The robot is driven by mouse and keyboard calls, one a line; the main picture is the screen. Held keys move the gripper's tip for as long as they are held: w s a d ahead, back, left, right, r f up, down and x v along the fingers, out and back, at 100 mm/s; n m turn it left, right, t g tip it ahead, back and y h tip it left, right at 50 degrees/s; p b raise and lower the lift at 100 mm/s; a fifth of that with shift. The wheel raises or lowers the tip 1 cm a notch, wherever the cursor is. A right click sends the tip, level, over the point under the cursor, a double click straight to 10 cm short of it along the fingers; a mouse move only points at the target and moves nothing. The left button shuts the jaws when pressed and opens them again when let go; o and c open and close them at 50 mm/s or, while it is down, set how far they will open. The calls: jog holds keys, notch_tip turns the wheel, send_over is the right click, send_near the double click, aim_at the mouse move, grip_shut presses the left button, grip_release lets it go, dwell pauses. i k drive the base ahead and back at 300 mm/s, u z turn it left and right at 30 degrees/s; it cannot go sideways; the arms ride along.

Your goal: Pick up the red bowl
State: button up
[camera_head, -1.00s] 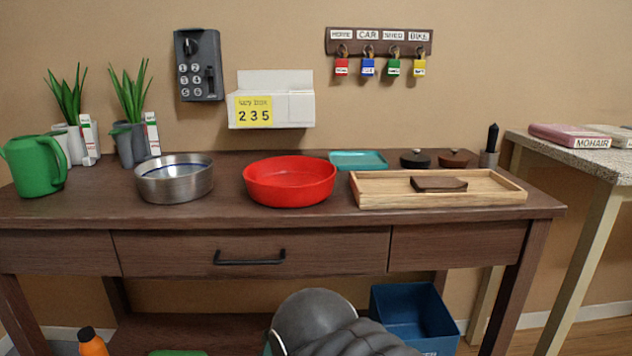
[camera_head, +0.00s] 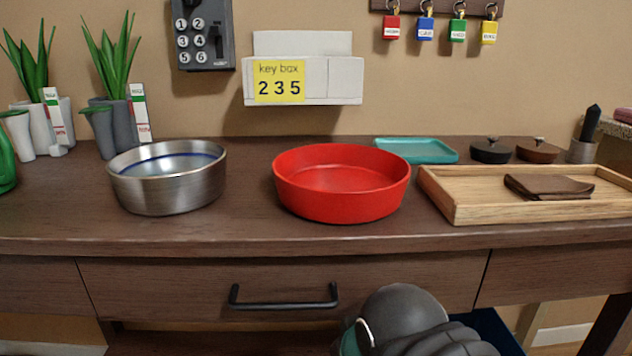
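The red bowl (camera_head: 341,184) stands upright on the dark wooden table (camera_head: 245,228), near the middle of the view. It looks empty. A dark grey rounded part of my own arm shows at the bottom, below and in front of the table's front edge. My gripper's fingers do not show, and nothing touches the bowl.
A steel bowl (camera_head: 168,178) with a blue line inside stands left of the red bowl. A wooden tray (camera_head: 455,206) holding a brown wallet (camera_head: 548,187) lies close on the right. A teal tray (camera_head: 417,151) lies behind. Potted plants (camera_head: 110,125) stand at back left. A drawer handle (camera_head: 284,303) juts out below.

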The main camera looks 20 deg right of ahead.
aim_at(330, 184)
jog(key=k, duration=0.5)
jog(key=z, duration=3.35)
jog(key=k, duration=1.8)
jog(key=u, duration=1.65)
